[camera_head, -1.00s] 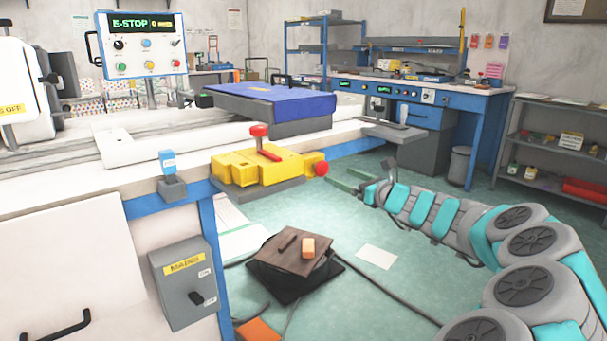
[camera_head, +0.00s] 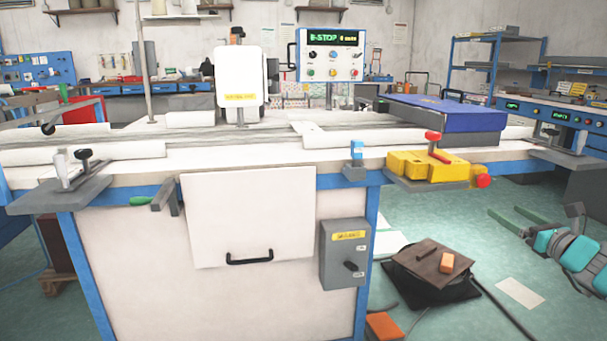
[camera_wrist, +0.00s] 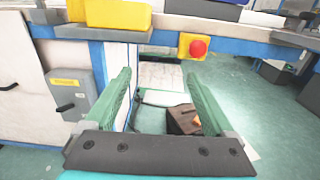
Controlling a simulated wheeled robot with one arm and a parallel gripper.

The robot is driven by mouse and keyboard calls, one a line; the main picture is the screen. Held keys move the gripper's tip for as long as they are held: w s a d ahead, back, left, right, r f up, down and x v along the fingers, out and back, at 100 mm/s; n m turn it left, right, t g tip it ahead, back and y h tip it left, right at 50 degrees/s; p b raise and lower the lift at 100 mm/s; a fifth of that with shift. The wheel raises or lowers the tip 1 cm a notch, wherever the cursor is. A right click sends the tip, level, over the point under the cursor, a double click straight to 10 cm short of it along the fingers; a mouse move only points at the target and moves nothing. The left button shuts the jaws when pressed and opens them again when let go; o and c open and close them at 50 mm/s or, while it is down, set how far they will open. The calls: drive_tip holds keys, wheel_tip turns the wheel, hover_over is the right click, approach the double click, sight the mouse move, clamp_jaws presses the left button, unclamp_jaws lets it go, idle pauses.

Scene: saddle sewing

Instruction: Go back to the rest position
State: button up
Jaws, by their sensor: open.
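My gripper (camera_head: 517,220) is at the right side of the head view, over the green floor and to the right of the workbench. Its two green fingers are apart with nothing between them. In the wrist view my gripper (camera_wrist: 160,100) also shows open and empty. Beyond the fingers are the floor, a brown board (camera_wrist: 183,120) and the bench's blue leg. The yellow clamp block (camera_head: 425,166) with a red lever sits on the bench edge, left of my gripper and apart from it.
The long workbench (camera_head: 150,225) fills the left and middle. A grey switch box (camera_head: 345,253) is on its front. A brown board (camera_head: 425,265) with an orange block (camera_head: 447,262) lies on a dark base on the floor. A blue bench (camera_head: 560,120) stands at the back right.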

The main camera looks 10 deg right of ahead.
drive_tip(key=w+a+n+g+y, duration=0.3)
drive_tip(key=a+n+y, duration=0.55)
drive_tip(key=a, duration=1.45)
drive_tip(key=s+a+f+n+g, duration=0.2)
drive_tip(key=s+a+n+g, duration=0.3)
drive_tip(key=a, duration=0.5)
drive_tip(key=s+a+f+n+g, duration=0.3)
drive_tip(key=s+a+n, duration=0.3)
drive_tip(key=a, duration=0.4)
drive_tip(key=s+a+f+n+g+h, duration=0.2)
drive_tip(key=s+a+f+n+g, duration=0.15)
drive_tip(key=s, duration=0.25)
drive_tip(key=s+a+f+n+g+h, duration=0.1)
drive_tip(key=s+a+f+n+g, duration=0.1)
drive_tip(key=s+f+n, duration=0.4)
drive_tip(key=s+d+f+n+g+h, duration=0.1)
drive_tip(key=s+d+n+h, duration=0.2)
drive_tip(key=s, duration=0.5)
drive_tip(key=s+d+f+n+g+h, duration=0.2)
drive_tip(key=s+d+n+h, duration=0.1)
drive_tip(key=s+d, duration=0.3)
drive_tip(key=shift+s+f+h, duration=0.3)
drive_tip(key=shift+s+h, duration=0.05)
drive_tip(key=shift+s, duration=0.75)
